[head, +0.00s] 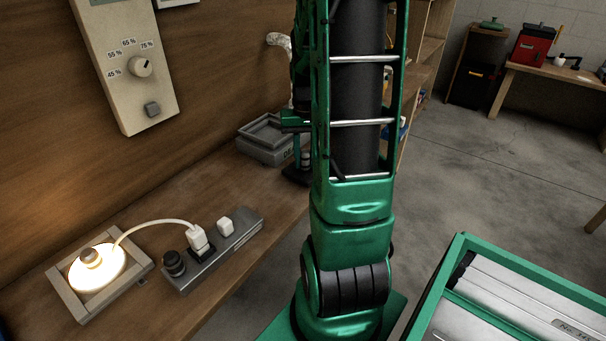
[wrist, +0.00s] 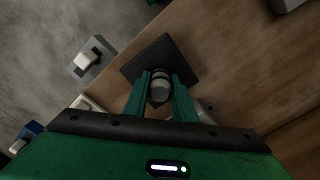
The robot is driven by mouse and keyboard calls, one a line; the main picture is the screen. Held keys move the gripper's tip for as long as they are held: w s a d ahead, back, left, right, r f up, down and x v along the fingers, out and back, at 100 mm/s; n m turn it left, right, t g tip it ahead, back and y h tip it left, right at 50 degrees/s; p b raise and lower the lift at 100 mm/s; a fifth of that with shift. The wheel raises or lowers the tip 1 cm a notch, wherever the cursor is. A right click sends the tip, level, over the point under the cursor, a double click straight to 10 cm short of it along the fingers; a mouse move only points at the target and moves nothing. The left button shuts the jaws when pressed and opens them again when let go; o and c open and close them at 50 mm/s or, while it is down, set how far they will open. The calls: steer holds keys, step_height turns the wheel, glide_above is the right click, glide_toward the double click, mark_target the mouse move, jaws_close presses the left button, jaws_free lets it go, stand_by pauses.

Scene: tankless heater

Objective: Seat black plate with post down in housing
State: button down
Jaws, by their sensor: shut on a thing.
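The black square plate (wrist: 185,55) is below my gripper (wrist: 160,92) in the wrist view, with its grey-banded post (wrist: 160,80) standing up between the two green fingers. The gripper is shut on the post. In the head view the black plate (head: 295,174) shows at the bench's right edge, partly hidden behind my arm. A grey square box with a stepped, recessed top (head: 262,148) sits on the bench just left of the plate; it may be the housing. The plate is apart from that recess. Whether the plate touches the bench is unclear.
A lit round lamp in a square frame (head: 139,273) and a power strip (head: 252,228) with a plug and white cable lie on the wooden bench (head: 190,200). A control panel with a knob (head: 125,85) is on the wall. A green-edged case (head: 480,245) stands at right.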

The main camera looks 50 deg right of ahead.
mark_target(305, 151)
steer(key=shift+r, duration=0.35)
steer(key=shift+r, duration=2.4)
